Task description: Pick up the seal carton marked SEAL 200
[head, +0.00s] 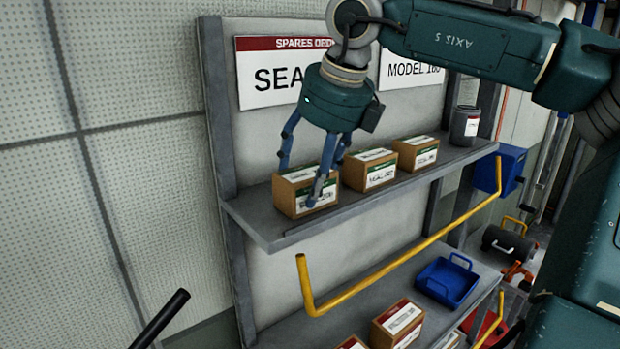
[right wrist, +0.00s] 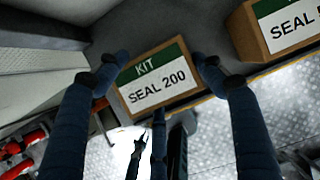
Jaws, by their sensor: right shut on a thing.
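The seal carton (head: 291,203) is a small brown box with a green and white label, the leftmost in the row on the upper shelf. In the right wrist view this carton (right wrist: 158,85) reads KIT SEAL 200. My right gripper (head: 311,178) comes down over it from above and is shut on it. In the right wrist view two blue fingers of the gripper (right wrist: 160,72) press at its left and right sides, with a third finger in front. The carton appears to be still at shelf level. My left gripper is not in view.
Two similar cartons (head: 369,171) (head: 415,154) and a grey canister (head: 466,126) stand to the right on the upper shelf (head: 270,228). A yellow rail (head: 400,262) runs in front below. The lower shelf holds a blue tray (head: 447,282) and red-labelled cartons (head: 398,325).

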